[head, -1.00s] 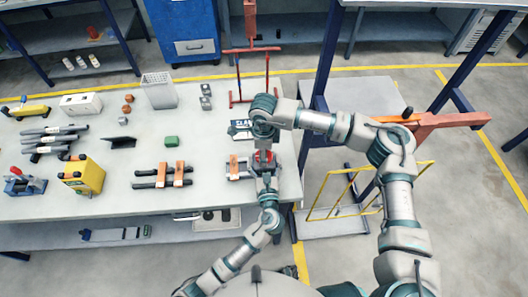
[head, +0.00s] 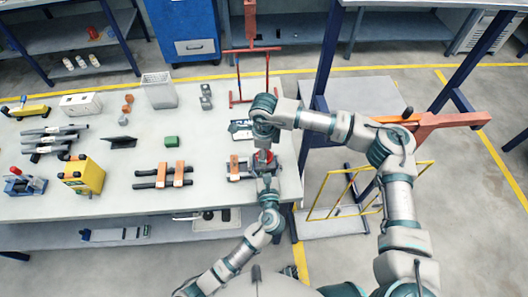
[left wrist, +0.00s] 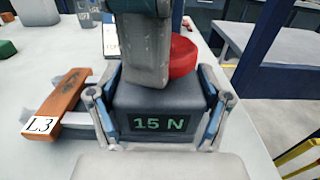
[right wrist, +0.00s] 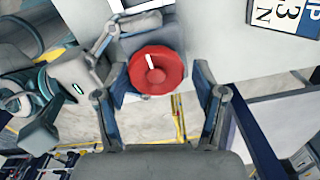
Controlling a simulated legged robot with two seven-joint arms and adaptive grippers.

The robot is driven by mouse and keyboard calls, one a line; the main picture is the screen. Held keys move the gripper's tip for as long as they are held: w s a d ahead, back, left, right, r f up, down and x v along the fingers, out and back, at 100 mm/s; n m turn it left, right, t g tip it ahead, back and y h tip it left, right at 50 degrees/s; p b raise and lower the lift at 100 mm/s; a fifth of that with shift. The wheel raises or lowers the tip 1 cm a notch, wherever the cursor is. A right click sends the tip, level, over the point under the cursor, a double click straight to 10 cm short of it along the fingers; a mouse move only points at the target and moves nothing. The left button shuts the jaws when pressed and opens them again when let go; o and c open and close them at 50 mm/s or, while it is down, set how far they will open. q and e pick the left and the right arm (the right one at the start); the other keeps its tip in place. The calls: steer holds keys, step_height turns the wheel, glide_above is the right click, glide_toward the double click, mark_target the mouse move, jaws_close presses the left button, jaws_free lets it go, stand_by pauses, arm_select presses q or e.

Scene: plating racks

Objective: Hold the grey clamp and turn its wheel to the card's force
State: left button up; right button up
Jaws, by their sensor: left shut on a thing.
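The grey clamp stands near the table's right edge; its body (left wrist: 160,98) shows a green "15 N" readout in the left wrist view. My left gripper (left wrist: 160,110) is shut on this body, one finger on each side. The clamp's red wheel (right wrist: 157,70) has a white mark near its top in the right wrist view. My right gripper (right wrist: 160,84) is over the wheel with its fingers apart, one on each side; visible gaps suggest no grip. It partly hides the wheel in the left wrist view. The card (right wrist: 285,15) is cut off and shows "P", "3" and "N".
An orange block (left wrist: 58,103) labelled L3 lies left of the clamp on grey bars. Orange blocks on dark bars (head: 160,178) and a green block (head: 172,141) are farther left. A red stand (head: 240,100) rises behind the card. A yellow frame (head: 330,190) stands right of the table.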

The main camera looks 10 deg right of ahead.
steer(key=shift+o, duration=0.5)
steer(key=shift+s, duration=0.1)
step_height(320, 180, up, 12)
steer(key=shift+n, duration=0.9)
step_height(320, 180, down, 12)
